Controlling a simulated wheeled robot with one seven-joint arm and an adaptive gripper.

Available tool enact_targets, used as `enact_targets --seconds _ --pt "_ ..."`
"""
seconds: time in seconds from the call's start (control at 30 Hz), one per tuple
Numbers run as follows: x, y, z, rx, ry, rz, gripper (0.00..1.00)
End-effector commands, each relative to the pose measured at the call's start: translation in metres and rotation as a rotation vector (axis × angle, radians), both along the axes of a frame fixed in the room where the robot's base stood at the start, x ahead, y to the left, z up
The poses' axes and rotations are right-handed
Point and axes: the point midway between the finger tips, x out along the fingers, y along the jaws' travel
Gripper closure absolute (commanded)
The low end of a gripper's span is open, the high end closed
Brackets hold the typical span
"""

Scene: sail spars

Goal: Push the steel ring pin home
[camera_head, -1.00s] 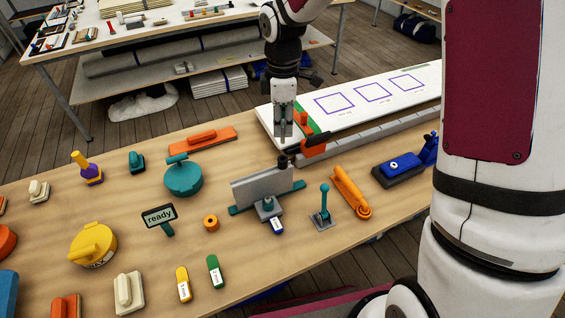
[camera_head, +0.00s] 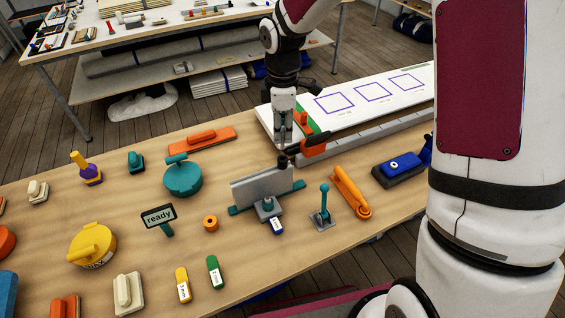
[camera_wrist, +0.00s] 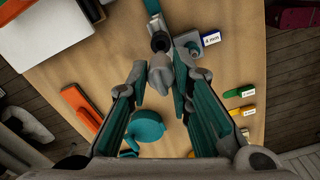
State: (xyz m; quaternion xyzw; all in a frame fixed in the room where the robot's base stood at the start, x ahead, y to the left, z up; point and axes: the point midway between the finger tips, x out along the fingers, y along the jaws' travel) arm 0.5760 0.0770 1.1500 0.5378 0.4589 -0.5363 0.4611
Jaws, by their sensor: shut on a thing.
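My gripper (camera_head: 283,142) points down behind the right end of an upright grey plate on a teal base (camera_head: 238,210). In the wrist view its fingers (camera_wrist: 160,84) close on a small grey piece (camera_wrist: 160,74), which looks like the steel ring pin. A black cylinder (camera_wrist: 160,43) lies just beyond the grey piece, in line with it. The same black cylinder (camera_head: 283,161) shows at the plate's right end in the head view. The fingers cover part of the pin, and I cannot tell how deep it sits.
An orange-and-black clamp (camera_head: 314,145) lies close to my gripper's right. A white board (camera_head: 350,104) with purple squares is behind. A teal round handled piece (camera_head: 183,177) and a ready sign (camera_head: 159,215) stand to the left. Bare table lies between them.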

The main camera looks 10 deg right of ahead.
Motion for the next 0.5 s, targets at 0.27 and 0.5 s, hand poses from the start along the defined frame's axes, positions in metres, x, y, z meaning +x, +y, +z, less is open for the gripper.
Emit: enact_targets --seconds 0.27,0.5 --pt "0.0 0.0 -0.015 0.0 0.002 0.0 1.0" --pt "0.0 0.0 -0.028 -0.001 0.001 0.001 1.0"
